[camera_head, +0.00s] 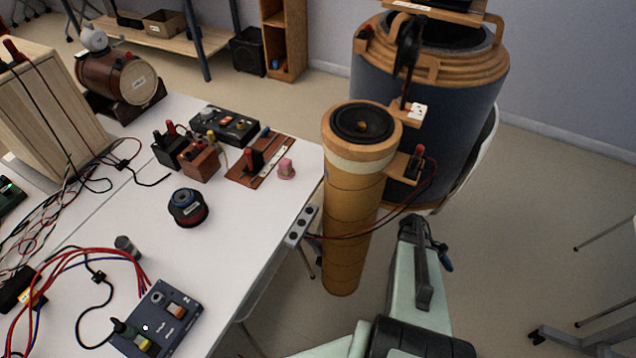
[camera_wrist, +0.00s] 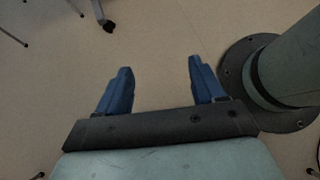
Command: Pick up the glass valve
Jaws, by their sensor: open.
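I cannot make out for certain which thing is the glass valve. A pale rounded piece (camera_head: 94,38) sits on top of a brown barrel-shaped device (camera_head: 118,84) at the back left of the table; I cannot tell if it is glass. A small pink piece (camera_head: 286,168) stands near the table's right edge. My gripper (camera_head: 445,258) is off the table to the right, beside the tall cylinders, mostly hidden behind my own arm. In the wrist view its two blue fingers (camera_wrist: 160,74) are wide apart, with only bare floor between them.
The white table (camera_head: 240,225) holds a dark blue coil (camera_head: 188,207), a black knobbed box (camera_head: 224,125), a dark switch box (camera_head: 160,318) and loose cables.

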